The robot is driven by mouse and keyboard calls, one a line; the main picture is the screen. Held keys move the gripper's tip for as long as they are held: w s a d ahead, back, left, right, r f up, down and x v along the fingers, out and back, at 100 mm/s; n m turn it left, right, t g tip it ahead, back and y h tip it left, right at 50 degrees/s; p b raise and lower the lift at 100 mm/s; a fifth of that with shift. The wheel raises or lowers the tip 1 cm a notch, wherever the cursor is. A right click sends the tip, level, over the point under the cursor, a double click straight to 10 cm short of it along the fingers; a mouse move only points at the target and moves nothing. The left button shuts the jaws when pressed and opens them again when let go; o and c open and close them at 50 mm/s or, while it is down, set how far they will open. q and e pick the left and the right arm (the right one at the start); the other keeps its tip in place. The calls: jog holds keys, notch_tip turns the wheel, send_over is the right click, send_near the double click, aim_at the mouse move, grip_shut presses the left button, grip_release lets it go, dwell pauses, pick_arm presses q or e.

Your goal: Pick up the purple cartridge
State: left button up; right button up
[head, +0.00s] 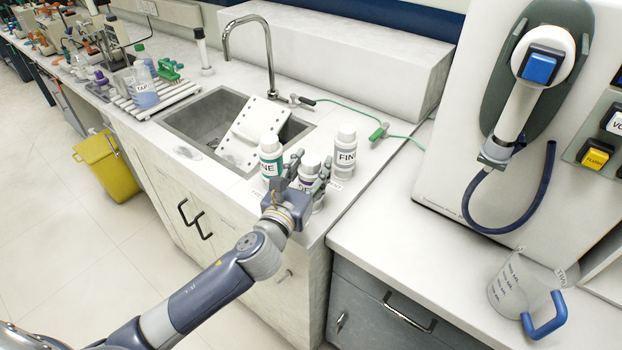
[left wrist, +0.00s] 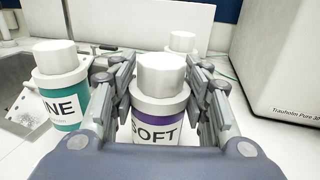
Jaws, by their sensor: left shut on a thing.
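The purple cartridge (head: 309,162) stands upright near the front right corner of the sink counter. In the left wrist view, the purple cartridge (left wrist: 158,112) has a white cap, a purple band and a label reading SOFT. My left gripper (head: 311,165) is shut on it, with one finger on each side; the gripper also shows in the left wrist view (left wrist: 157,72). Its lower part is partly hidden by the gripper. I cannot tell whether its base touches the counter. My right gripper is not in view.
The sink (head: 190,125) with a white perforated board (head: 250,133) lies left. A large white machine (head: 455,130) stands right.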

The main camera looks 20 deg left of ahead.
aim_at(311, 159)
pick_arm(q)
jog(key=shift+r, duration=0.1)
notch_tip(311, 159, up, 4)
jog(key=shift+f, duration=0.1)
jog(key=s+a+f, duration=0.1)
jog(key=s+f, duration=0.1)
jog(key=s, duration=0.8)
jog(key=s+f+n+y+p, duration=0.1)
jog(key=s+f, duration=0.1)
jog(key=s, duration=0.9)
jog(key=shift+s+a+f+y, duration=0.15)
jog(key=shift+a+y, duration=0.15)
jog(key=shift+a, duration=0.1)
